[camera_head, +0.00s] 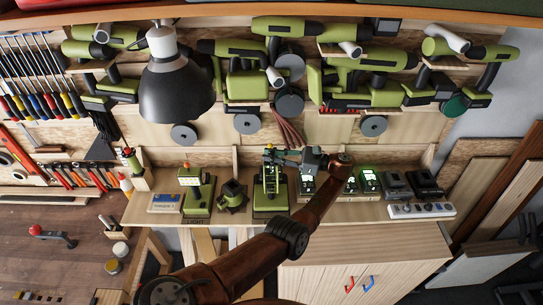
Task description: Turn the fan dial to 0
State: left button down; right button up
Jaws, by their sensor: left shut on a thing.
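A green device with a yellow upright part, which looks like the fan unit (270,204), stands on the bench shelf near the middle. My left arm reaches up from the bottom and bends left to it. My left gripper (270,157) is at the top of this unit, its fingers shut on a small part there that looks like the dial. The dial is mostly hidden by the fingers, and its setting cannot be read. My right gripper is not in view.
A green light unit (197,193) and a small green device (233,196) stand left of the fan unit. Lit chargers (370,180) and a white power strip (422,210) are to the right. A black lamp (176,88) hangs above left.

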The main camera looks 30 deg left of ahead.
aim_at(271, 153)
pick_arm(q)
jog(key=shift+r, duration=0.1)
jog(key=c, duration=1.8)
grip_release()
jog(key=shift+a, duration=0.1)
notch_tip(271, 153, up, 10)
jog(key=shift+f, duration=0.1)
